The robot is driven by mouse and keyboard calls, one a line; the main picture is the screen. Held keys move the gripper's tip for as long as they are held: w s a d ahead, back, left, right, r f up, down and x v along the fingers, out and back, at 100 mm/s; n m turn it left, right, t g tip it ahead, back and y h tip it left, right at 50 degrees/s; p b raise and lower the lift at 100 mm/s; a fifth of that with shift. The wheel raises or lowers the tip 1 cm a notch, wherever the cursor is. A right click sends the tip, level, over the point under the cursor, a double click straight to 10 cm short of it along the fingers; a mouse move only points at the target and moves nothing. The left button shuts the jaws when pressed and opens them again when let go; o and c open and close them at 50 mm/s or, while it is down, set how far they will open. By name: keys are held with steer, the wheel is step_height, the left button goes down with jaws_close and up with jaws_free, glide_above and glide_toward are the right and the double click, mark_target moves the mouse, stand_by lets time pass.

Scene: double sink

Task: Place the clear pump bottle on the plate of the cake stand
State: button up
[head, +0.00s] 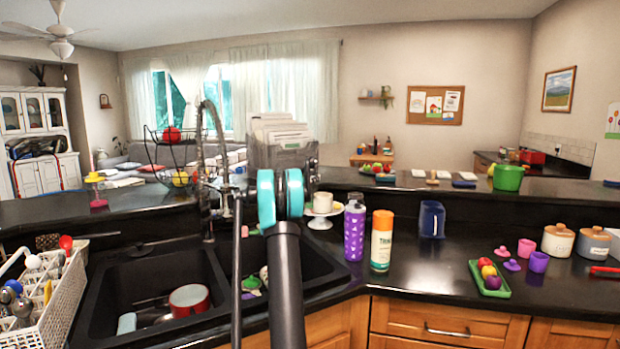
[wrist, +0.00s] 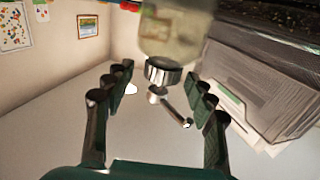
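The clear pump bottle (wrist: 170,35) shows in the wrist view at the top centre, with its dark ribbed collar (wrist: 163,72) and pump nozzle pointing down the picture. My gripper (wrist: 160,85) has its dark fingers spread on both sides of the pump, with visible gaps; I see no contact. In the head view the gripper and the bottle are hidden behind my arm. The white cake stand (head: 320,224) stands just right of my arm in the head view, partly covered by it. A pale round item (head: 322,202) sits on its plate.
A grey file holder (head: 282,152) full of papers is behind my arm; it also shows in the wrist view (wrist: 265,95). A purple bottle (head: 354,232) and an orange bottle (head: 381,241) stand right of the stand. A double sink (head: 150,270) and faucet (head: 208,170) lie left.

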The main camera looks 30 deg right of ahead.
steer(key=shift+r, duration=0.15)
steer(key=shift+a+r, duration=0.1)
steer(key=shift+a, duration=0.15)
steer(key=v, duration=1.1)
steer(key=shift+s+a, duration=0.2)
steer(key=shift+a, duration=0.05)
stand_by(0.8)
